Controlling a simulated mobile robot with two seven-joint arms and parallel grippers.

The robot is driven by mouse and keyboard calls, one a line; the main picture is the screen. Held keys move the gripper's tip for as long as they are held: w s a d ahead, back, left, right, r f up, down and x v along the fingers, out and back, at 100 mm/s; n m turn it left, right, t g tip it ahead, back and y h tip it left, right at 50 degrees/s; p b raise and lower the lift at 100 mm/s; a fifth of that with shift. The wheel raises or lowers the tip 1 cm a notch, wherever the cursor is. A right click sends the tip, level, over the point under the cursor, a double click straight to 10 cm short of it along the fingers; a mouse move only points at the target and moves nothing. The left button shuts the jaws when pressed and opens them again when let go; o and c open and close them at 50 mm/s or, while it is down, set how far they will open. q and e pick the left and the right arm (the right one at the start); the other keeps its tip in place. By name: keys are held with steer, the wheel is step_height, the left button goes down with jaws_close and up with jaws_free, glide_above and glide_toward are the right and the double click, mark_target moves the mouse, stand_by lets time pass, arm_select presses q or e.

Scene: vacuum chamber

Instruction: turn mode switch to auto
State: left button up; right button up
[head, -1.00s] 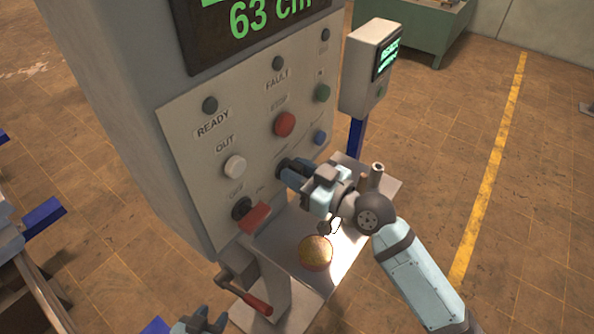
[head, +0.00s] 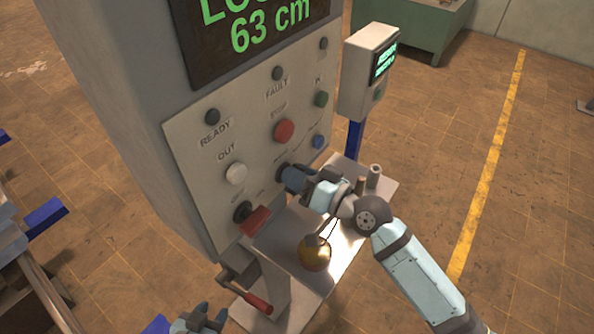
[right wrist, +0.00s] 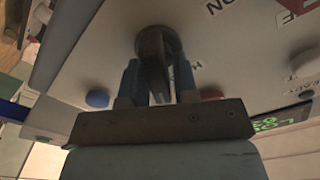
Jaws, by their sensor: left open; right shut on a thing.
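The mode switch, a dark round knob (right wrist: 157,42) with a raised grip bar, sits on the lower part of the pale control panel (head: 190,140). My right gripper (head: 288,176) reaches it from the right and is shut on it. In the right wrist view the two blue fingers (right wrist: 157,82) stand on either side of the bar. Lettering beside the knob is partly hidden by a finger, so I cannot read its setting. My left gripper (head: 205,320) is open and empty at the bottom edge of the head view, away from the panel.
The panel also has a red button (head: 284,130), a white button (head: 236,173), a blue button (head: 318,141) and a red-handled switch (head: 254,220). A metal shelf with a round golden object (head: 315,254) lies below. A small display box (head: 362,75) stands behind.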

steer(key=m, duration=0.2)
steer(key=m+p, duration=0.1)
steer(key=m, duration=0.2)
steer(key=shift+w+d+f+m+p, duration=0.1)
steer(key=shift+w+d+m+p, duration=0.05)
steer(key=shift+m+p, duration=0.15)
stand_by(0.4)
steer(key=o, duration=0.7)
